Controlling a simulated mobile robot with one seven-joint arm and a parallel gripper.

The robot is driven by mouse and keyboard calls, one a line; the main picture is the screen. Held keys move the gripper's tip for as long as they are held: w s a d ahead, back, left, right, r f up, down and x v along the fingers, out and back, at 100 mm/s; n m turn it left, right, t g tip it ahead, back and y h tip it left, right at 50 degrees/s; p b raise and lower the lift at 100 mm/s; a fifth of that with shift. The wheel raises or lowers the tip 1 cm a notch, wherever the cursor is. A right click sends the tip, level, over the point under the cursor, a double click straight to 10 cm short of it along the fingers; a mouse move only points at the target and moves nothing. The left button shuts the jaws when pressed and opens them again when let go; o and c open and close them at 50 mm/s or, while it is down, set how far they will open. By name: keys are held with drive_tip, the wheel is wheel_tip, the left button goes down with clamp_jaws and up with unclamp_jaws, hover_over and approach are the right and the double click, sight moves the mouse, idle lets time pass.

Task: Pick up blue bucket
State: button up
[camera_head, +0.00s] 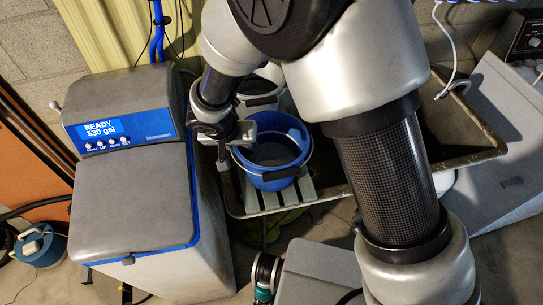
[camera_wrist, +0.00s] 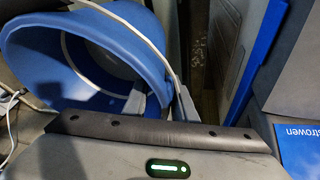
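The blue bucket (camera_head: 268,178) stands upright on a light slatted board over the sink basin, open at the top, with a dark handle grip at its front. It fills the left of the wrist view (camera_wrist: 95,55), its pale wire handle along the rim. My gripper (camera_head: 234,146) is at the bucket's left rim. In the wrist view my gripper's two fingers (camera_wrist: 162,101) stand apart, one on the inner side of the rim and one outside. Whether either finger touches the rim I cannot tell.
The grey water softener (camera_head: 140,175) with its lit display stands close left of my gripper. A white bucket (camera_head: 262,88) stands behind the blue one. The dark sink basin (camera_head: 478,150) extends right, partly hidden by my arm. A grey box (camera_head: 318,275) is in front.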

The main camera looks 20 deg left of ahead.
drive_tip(key=shift+c, duration=0.3)
clamp_jaws()
drive_tip(key=shift+r, duration=0.1)
idle(1.0)
